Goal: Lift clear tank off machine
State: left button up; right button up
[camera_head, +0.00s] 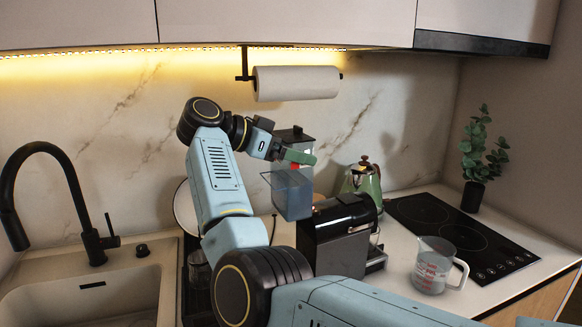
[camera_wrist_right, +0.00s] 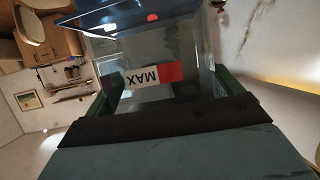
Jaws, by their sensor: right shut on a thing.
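The clear tank (camera_head: 290,197) is a see-through, bluish box behind the upper left of the black coffee machine (camera_head: 338,240). It looks raised, with its lower part close to the machine's top edge; I cannot tell whether they touch. My right gripper (camera_head: 296,160) is shut on the tank near its top. In the right wrist view the tank (camera_wrist_right: 135,55) sits between the green fingers of the gripper (camera_wrist_right: 165,95), with a white and red "MAX" label showing. My left gripper is not in view.
A measuring jug (camera_head: 434,268) is at the right, before the black hob (camera_head: 450,235) and a plant (camera_head: 478,160). The sink (camera_head: 90,290) is at the left. A paper towel roll (camera_head: 297,83) hangs above.

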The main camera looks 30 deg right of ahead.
aim_at(297, 127)
jog(key=shift+r, duration=2.75)
jog(key=shift+f, duration=0.1)
